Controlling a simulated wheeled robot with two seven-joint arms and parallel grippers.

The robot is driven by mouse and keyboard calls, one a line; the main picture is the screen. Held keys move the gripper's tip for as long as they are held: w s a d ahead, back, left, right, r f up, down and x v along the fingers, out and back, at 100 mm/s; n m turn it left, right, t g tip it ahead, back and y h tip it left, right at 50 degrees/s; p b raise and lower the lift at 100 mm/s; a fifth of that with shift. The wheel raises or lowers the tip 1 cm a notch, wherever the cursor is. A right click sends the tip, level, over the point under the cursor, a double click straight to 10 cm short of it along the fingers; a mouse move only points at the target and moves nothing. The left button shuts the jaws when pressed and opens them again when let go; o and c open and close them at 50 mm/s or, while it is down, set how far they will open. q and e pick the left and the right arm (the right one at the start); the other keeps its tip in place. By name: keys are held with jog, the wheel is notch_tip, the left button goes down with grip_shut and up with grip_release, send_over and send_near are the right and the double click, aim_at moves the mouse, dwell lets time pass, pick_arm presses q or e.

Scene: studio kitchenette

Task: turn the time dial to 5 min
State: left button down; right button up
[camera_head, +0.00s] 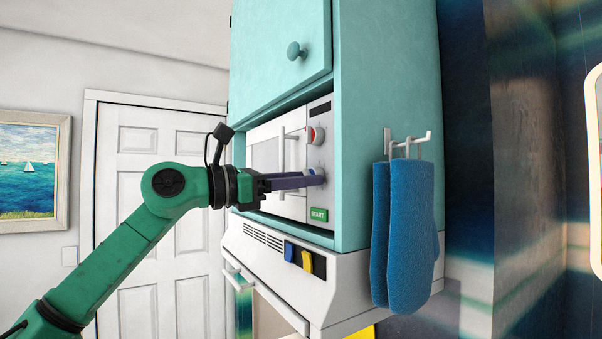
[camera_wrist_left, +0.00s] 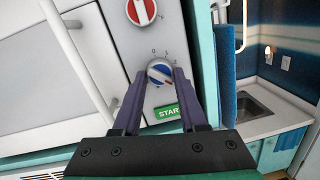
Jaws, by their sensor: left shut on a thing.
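The microwave (camera_head: 277,155) sits in a teal cabinet, with its control panel on the right side. The lower dial (camera_wrist_left: 160,72) has a blue face with a pale slanted bar, and small printed marks stand around its upper side. In the head view the fingers partly hide the dial. My right gripper is not in view.
A red dial (camera_head: 317,135) is above the held dial, and a green START button (camera_head: 318,214) is just below. The microwave door handle (camera_head: 282,150) is to the left. Blue oven mitts (camera_head: 408,235) hang on the cabinet's right side. A white hood or oven front (camera_head: 270,262) lies below.

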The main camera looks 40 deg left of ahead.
pick_arm(q)
jog(key=m, duration=0.2)
jog(key=m+p, duration=0.1)
jog(key=m, duration=0.1)
jog(key=shift+a+r, duration=0.15)
jog(key=shift+r, duration=0.25)
jog(key=m+p, duration=0.1)
jog(key=m, duration=0.2)
jog(key=shift+r+m+g+p, duration=0.1)
jog(key=shift+m+g+p, duration=0.2)
jog(key=m+p, duration=0.1)
jog(key=m, duration=0.4)
jog(key=shift+m+g, duration=0.3)
jog(key=shift+p, duration=0.3)
jog(key=c, duration=0.6)
grip_release()
jog(key=shift+o, duration=0.7)
jog(key=shift+w, duration=0.1)
jog(key=shift+f, duration=0.2)
